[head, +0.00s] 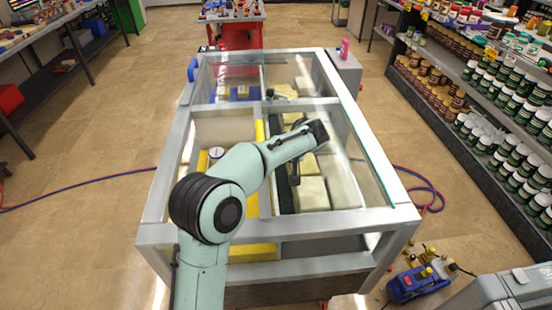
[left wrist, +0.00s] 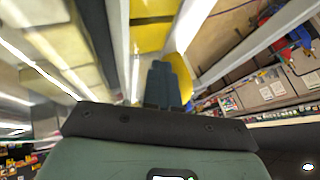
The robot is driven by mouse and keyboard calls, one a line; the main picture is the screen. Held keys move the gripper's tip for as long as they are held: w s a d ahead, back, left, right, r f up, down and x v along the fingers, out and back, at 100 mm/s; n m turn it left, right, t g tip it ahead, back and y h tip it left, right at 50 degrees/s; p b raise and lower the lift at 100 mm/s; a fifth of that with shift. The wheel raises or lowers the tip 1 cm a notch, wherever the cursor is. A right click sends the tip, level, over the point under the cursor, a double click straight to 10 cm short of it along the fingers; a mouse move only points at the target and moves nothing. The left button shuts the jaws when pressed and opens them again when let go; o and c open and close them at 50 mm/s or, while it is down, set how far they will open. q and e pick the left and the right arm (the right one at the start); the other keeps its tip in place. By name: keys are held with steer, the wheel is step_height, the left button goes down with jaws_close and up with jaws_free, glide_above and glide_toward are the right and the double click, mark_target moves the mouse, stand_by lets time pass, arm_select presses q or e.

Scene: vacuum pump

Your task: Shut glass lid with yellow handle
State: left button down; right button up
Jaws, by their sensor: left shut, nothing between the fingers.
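A grey-framed case (head: 160,207) with clear glass panels stands in the middle of the head view. A glass pane with a greenish edge (head: 373,150) shows along its right side; how far the lid is open I cannot tell. A yellow strip (head: 262,190) runs lengthwise near the case's middle, and yellow parts also show in the left wrist view (left wrist: 150,36). Which yellow part is the lid's handle is unclear. My left gripper (head: 295,177) hangs over the case's right half, just right of the strip. Its fingers (left wrist: 165,80) are shut and empty, beside yellow in the wrist view.
Pale blocks (head: 312,193) lie inside the case. A blue handle (head: 192,69) is at its far left. Stocked shelves (head: 480,130) stand on the right, and a blue pump-like device (head: 418,284) sits on the floor at lower right. Red and blue hoses (head: 90,183) cross the floor.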

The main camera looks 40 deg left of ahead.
arm_select(q)
steer(key=s+a+b, duration=0.2)
steer(key=s+a, duration=0.4)
steer(key=s, duration=0.1)
steer(key=s+a+b, duration=0.2)
steer(key=s+a, duration=0.5)
steer(key=s, duration=0.1)
steer(key=s+a+b, duration=0.3)
steer(key=s+a, duration=0.3)
steer(key=s, duration=0.1)
steer(key=shift+s+a, duration=0.2)
steer(key=shift+s, duration=0.2)
arm_select(e)
steer(key=s+f, duration=0.3)
steer(key=f, duration=0.5)
steer(key=shift+s, duration=0.25)
